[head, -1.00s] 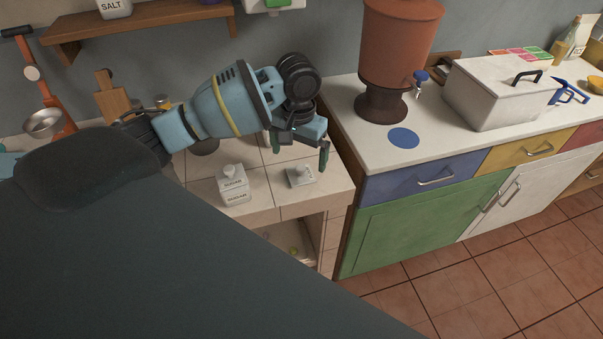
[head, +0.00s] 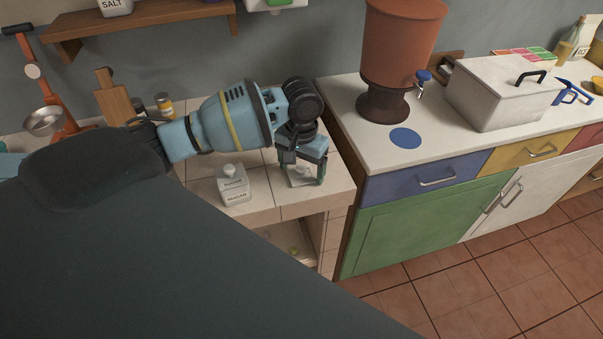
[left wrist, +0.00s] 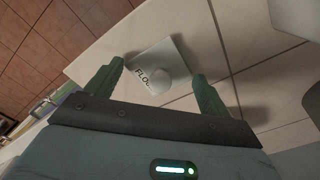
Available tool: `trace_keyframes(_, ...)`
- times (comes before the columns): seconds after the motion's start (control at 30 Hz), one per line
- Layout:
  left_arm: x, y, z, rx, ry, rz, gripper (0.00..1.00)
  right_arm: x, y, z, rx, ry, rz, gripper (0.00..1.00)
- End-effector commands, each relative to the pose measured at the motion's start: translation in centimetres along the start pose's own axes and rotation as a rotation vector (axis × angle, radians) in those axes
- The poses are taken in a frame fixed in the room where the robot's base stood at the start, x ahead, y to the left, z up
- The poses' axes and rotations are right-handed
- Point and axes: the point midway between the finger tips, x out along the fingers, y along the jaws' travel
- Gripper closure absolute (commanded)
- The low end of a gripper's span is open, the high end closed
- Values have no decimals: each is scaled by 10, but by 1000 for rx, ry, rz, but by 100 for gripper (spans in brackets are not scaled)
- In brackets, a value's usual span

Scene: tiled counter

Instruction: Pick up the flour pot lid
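In the head view the lid (head: 302,180) sits near the counter's right front corner, partly hidden by my gripper. My left gripper (head: 303,175) points down over it, with its fingers on either side. In the left wrist view the open green fingers (left wrist: 160,82) have the knob between them, and I see no contact. My right gripper is not in view.
A white sugar pot (head: 233,186) stands on the tiled counter (head: 262,199) left of the lid. A higher white counter (head: 345,105) with a clay water dispenser (head: 398,50) and a white box (head: 500,95) rises to the right.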

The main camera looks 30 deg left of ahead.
Motion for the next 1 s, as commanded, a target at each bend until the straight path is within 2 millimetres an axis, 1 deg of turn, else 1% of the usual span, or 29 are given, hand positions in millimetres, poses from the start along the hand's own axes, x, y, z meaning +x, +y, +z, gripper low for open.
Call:
trace_keyframes(0.03, 0, 0, 0, 0, 0, 0, 38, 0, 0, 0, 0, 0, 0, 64)
trace_keyframes(0.07, 0, 0, 0, 0, 0, 0, 41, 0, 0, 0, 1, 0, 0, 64)
trace_keyframes(0.3, -1, 0, 0, 0, 1, 0, 41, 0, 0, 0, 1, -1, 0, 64)
trace_keyframes(0.43, -6, 0, 0, 0, 1, 0, 41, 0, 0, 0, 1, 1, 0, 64)
trace_keyframes(0.57, -17, 0, -1, 1, 3, 2, 41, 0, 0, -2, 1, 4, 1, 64)
trace_keyframes(0.7, -37, 0, -1, 1, 3, 2, 41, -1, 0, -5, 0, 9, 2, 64)
trace_keyframes(0.73, -38, 5, 0, 4, 2, 4, 41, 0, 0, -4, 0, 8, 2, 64)
trace_keyframes(0.87, -38, 36, 1, 7, -1, 5, 41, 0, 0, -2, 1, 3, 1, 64)
trace_keyframes(1.0, -41, 73, 1, 7, -1, 5, 41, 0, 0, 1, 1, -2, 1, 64)
